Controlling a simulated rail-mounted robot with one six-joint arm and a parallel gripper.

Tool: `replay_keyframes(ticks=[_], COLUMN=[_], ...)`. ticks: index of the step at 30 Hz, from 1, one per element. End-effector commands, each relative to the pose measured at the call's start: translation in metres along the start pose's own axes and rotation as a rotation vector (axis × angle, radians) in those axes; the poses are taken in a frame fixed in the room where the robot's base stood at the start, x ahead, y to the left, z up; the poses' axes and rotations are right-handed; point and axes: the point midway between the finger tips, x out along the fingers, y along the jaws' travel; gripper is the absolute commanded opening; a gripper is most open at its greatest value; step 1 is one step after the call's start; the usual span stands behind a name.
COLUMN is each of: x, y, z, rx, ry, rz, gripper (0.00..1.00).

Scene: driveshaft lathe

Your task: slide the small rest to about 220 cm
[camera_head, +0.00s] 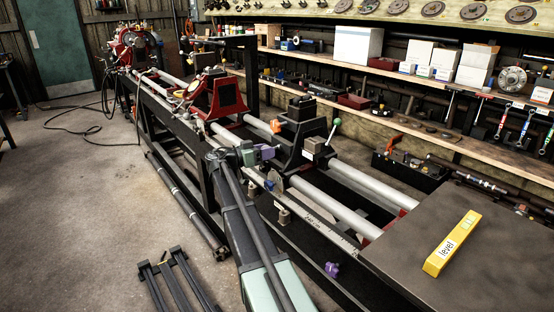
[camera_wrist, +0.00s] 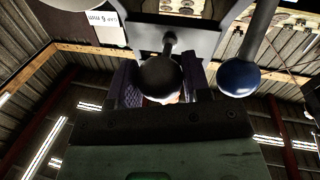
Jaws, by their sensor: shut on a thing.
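A black rest or carriage (camera_head: 303,128) straddles the grey rails in the middle of the head view, with a green-ended lever (camera_head: 333,130) on its right. I cannot tell for sure that it is the small rest. My gripper (camera_head: 262,154) is at its near left side, with purple fingers. In the wrist view my gripper (camera_wrist: 162,80) is shut on a dark ball knob (camera_wrist: 160,76) on a short stem. A scale (camera_head: 318,222) runs along the near rail, with a mark near its right end that I cannot read surely.
A red rest (camera_head: 217,94) stands farther left on the rails. The rails (camera_head: 330,205) right of the black carriage look clear up to a dark table (camera_head: 475,225) with a yellow level (camera_head: 453,243). A blue ball (camera_wrist: 238,78) hangs close beside my gripper.

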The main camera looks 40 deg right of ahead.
Motion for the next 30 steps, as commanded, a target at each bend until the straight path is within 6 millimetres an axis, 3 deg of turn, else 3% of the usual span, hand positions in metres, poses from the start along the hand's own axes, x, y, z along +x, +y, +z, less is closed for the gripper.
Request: replay_keyframes(ticks=[5,16,17,18,26,30], x=[-0.003,-0.004,-0.004,-0.004,-0.004,-0.017], y=[-0.014,-0.015,-0.015,-0.015,-0.015,-0.015], z=[-0.003,-0.003,-0.003,-0.003,-0.003,-0.003], rx=[-0.001,0.0,0.0,0.0,0.0,0.0], ry=[0.002,0.001,0.001,0.001,0.0,0.0], rz=[-0.002,-0.001,-0.001,-0.001,0.0,-0.001], gripper=[0.02,0.02,0.47,0.53,0.54,0.54])
